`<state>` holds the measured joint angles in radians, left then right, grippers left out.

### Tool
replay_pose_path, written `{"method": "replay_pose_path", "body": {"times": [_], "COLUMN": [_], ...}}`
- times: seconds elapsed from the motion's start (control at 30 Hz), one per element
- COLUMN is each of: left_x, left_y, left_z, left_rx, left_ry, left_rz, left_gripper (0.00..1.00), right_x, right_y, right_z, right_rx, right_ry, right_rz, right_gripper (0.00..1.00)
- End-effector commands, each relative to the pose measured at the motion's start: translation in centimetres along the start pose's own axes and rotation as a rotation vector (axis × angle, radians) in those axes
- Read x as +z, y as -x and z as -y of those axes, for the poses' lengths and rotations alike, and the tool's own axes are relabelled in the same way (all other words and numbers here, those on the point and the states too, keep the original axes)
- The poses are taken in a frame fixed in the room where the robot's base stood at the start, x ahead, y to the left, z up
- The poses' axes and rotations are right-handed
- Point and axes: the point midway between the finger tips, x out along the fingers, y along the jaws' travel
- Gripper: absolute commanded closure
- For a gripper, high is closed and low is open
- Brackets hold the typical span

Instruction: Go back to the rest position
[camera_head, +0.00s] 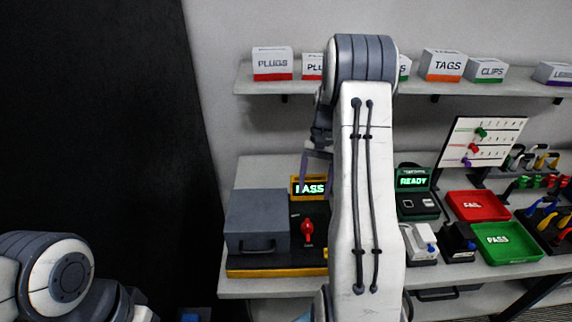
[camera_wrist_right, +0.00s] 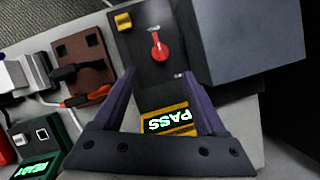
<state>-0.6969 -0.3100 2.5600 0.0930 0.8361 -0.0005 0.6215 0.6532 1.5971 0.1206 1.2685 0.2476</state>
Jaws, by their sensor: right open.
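My right arm rises through the middle of the head view, and its purple-fingered gripper (camera_head: 317,165) hangs partly hidden at its left side, above the tester. In the right wrist view the gripper (camera_wrist_right: 160,80) has its fingers apart with nothing between them. Below it is the tester's lit PASS display (camera_wrist_right: 169,122), which also shows in the head view (camera_head: 309,188). The tester's red switch (camera_head: 307,232) shows in the right wrist view too (camera_wrist_right: 159,46). My left arm is at the lower left of the head view; its gripper does not show.
A grey box (camera_head: 257,218) sits on the tester's left. A READY device (camera_head: 413,192), a red FAIL tray (camera_head: 477,206) and a green PASS tray (camera_head: 508,243) stand right of my arm. A shelf (camera_head: 480,89) with labelled boxes runs behind. A brown block with cables (camera_wrist_right: 84,58) lies beside the tester.

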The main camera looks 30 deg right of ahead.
Motion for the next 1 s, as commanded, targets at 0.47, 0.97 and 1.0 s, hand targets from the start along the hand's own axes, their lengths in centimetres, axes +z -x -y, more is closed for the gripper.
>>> {"method": "replay_pose_path", "body": {"times": [0.47, 0.97, 1.0], "left_x": [0.0, 0.0, 0.0], "left_y": [0.0, 0.0, 0.0], "left_z": [0.0, 0.0, 0.0], "left_rx": [0.000, 0.000, 0.000], "left_ry": [0.000, 0.000, 0.000], "left_rz": [0.000, 0.000, 0.000], "left_gripper": [0.50, 0.50, 0.50], "right_x": [8.4, 35.7, 36.7], "right_y": [0.2, -6.6, -7.2], "right_z": [7.4, 8.3, 7.6], "right_rx": [0.076, 0.205, 0.208], "right_ry": [0.299, 1.330, 1.388], "right_rz": [-0.080, -0.273, -0.278], "right_gripper": [0.26, 0.26, 0.26]}}
